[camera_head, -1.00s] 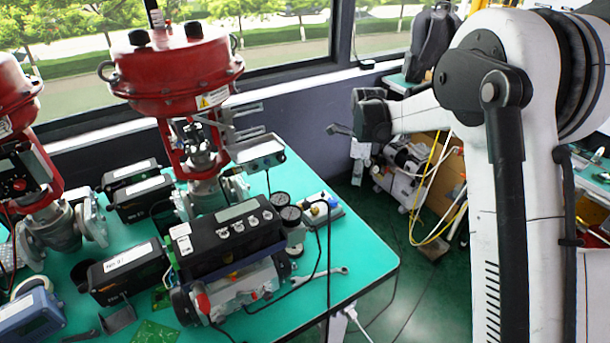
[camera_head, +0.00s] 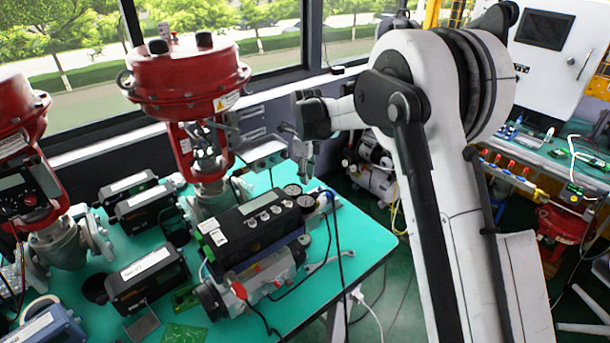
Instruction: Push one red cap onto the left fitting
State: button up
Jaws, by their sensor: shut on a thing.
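My gripper (camera_head: 303,165) hangs at the end of my arm, pointing down over the right back part of the green table, just above the two round gauges (camera_head: 293,190). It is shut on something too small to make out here. The black positioner (camera_head: 255,228) with several round buttons stands below and left of it. A small red part (camera_head: 239,291) sits on the positioner's front left end, by a dark cable. I cannot tell whether it is a cap, nor which part is the left fitting.
Two red valve actuators (camera_head: 187,75) stand at the left and back. Labelled black boxes (camera_head: 147,275) lie left of the positioner. A wrench (camera_head: 322,262) and cables lie right of it. A side bench (camera_head: 560,160) with small coloured parts is at the right. The table's right front is mostly clear.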

jog(key=shift+f+b, duration=0.8)
jog(key=shift+f, duration=1.4)
jog(key=shift+f+b, duration=0.2)
jog(key=shift+b, duration=0.4)
dwell(0.4)
jog(key=shift+f+b, duration=0.4)
jog(key=shift+f, duration=0.15)
dwell(0.3)
jog(key=o, duration=0.7)
jog(key=shift+o, duration=0.2)
